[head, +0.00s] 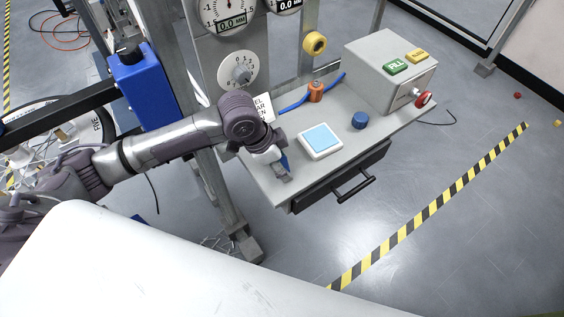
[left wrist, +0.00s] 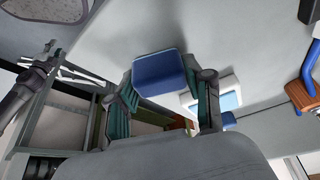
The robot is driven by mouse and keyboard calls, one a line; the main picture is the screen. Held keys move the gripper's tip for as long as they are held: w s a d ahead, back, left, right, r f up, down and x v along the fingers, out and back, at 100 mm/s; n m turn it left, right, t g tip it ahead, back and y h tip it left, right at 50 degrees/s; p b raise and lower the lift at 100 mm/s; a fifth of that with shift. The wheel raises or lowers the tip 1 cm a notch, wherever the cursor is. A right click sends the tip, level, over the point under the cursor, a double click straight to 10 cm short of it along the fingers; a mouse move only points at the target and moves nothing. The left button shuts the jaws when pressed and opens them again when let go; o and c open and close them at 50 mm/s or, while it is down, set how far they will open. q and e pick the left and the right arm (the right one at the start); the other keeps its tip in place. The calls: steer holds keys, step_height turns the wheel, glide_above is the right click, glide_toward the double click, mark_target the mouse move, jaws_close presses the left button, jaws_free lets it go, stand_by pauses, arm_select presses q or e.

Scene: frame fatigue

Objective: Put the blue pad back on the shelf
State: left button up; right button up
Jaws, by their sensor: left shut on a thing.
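My left gripper (head: 282,172) is low over the left front part of the grey shelf (head: 308,174). It is shut on the blue pad (left wrist: 160,75), a dark blue block with a paler lower edge. In the left wrist view the pad shows between the fingertips of my left gripper (left wrist: 166,98). In the head view only a small part of the pad (head: 285,160) shows beside the fingers. I cannot tell whether the pad touches the shelf. My right gripper is not in view.
A white holder with a light blue square (head: 320,138) stands just right of the gripper. A blue round knob (head: 360,120), an orange piece (head: 316,91) and a control box (head: 388,70) are farther right. A dark drawer (head: 345,182) hangs below the shelf.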

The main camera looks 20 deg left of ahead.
arm_select(q)
steer(key=shift+f, duration=0.1)
steer(key=o, duration=1)
steer(key=v, duration=1.2)
